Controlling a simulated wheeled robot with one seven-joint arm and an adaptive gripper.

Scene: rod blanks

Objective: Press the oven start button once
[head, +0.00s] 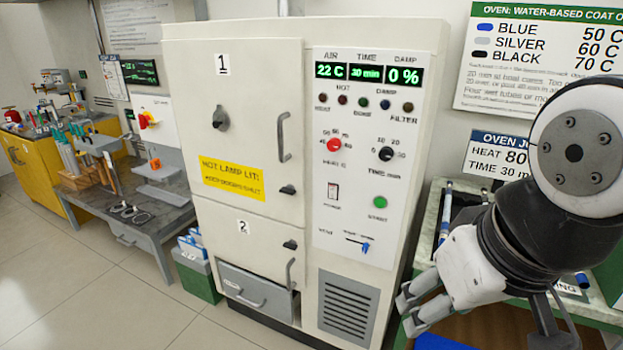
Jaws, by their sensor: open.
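The oven (250,200) is a tall cream cabinet in the middle of the head view, with door 1 (235,130) above and door 2 (255,240) below, both shut. Its control panel is on the right side. The green start button (380,202) sits low on the panel, under the time knob (386,154), with a small label below it. The displays (368,74) read 22 C, 30 min and 0 %. My gripper (410,312) is at the lower right, open, in front of the bench and to the right of the panel, apart from the button.
A red heat knob (334,145), a power switch (333,192) and a vent slider (362,243) are near the button. A bench (430,225) with pens stands right of the oven. A grey table (150,225) is at left. The floor (80,290) ahead-left is clear.

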